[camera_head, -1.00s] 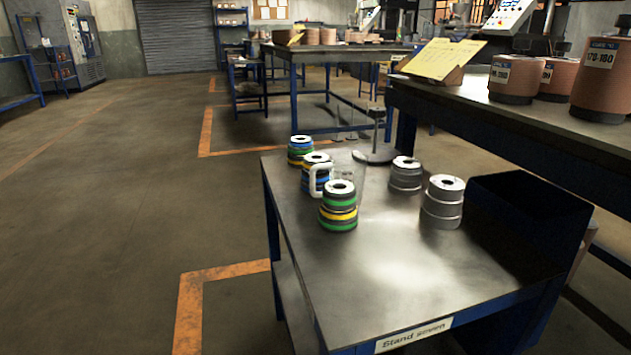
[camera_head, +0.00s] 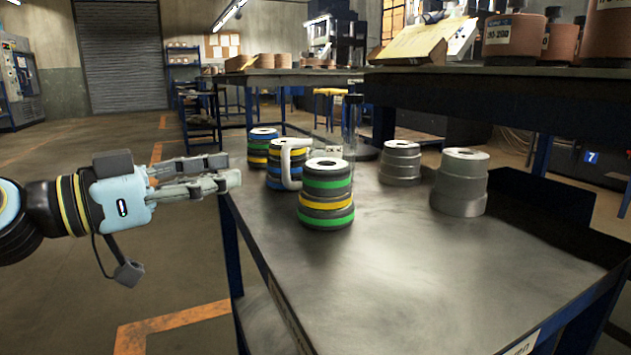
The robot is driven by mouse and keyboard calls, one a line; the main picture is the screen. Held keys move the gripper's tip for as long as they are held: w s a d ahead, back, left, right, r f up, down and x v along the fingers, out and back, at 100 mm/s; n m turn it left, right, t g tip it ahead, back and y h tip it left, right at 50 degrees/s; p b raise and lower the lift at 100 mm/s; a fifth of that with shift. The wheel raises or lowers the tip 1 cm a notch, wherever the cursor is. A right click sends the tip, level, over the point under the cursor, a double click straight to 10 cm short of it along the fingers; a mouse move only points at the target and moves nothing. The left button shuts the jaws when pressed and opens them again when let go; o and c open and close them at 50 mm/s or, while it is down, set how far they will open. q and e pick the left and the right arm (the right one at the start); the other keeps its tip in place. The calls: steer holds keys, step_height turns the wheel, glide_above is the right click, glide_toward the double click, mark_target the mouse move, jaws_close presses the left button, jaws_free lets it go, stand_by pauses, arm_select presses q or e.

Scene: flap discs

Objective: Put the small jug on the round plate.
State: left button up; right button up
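The small jug appears to be the clear vessel with a white looped handle (camera_head: 286,168); its see-through body is hard to make out among the disc stacks. It stands on the steel-topped table (camera_head: 400,270), behind the front green-and-yellow stack (camera_head: 327,196). A round base with an upright post (camera_head: 353,118) stands farther back; I cannot tell if its base is the round plate. My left gripper (camera_head: 236,171) comes in from the left, at the table's left edge. Its fingers are apart and empty, pointing right, short of the handle. My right gripper is out of view.
A blue-and-yellow stack (camera_head: 275,178) and another coloured stack (camera_head: 257,152) stand beside and behind the handle. Two grey stacks (camera_head: 400,165) (camera_head: 460,185) stand to the right. A dark bin (camera_head: 545,205) adjoins the table's right side. The front tabletop is clear.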

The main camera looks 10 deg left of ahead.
mark_target(285, 182)
arm_select(q)
steer(key=x, duration=0.4)
steer(key=shift+w+d, duration=0.25)
steer(key=b+x, duration=0.1)
steer(key=x, duration=0.4)
steer(key=shift+d+f+b, duration=0.1)
steer(key=shift+b, duration=0.25)
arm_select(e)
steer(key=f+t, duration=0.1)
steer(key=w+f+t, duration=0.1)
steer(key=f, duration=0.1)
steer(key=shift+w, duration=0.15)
arm_select(q)
steer(key=shift+c, duration=0.4)
jaws_close()
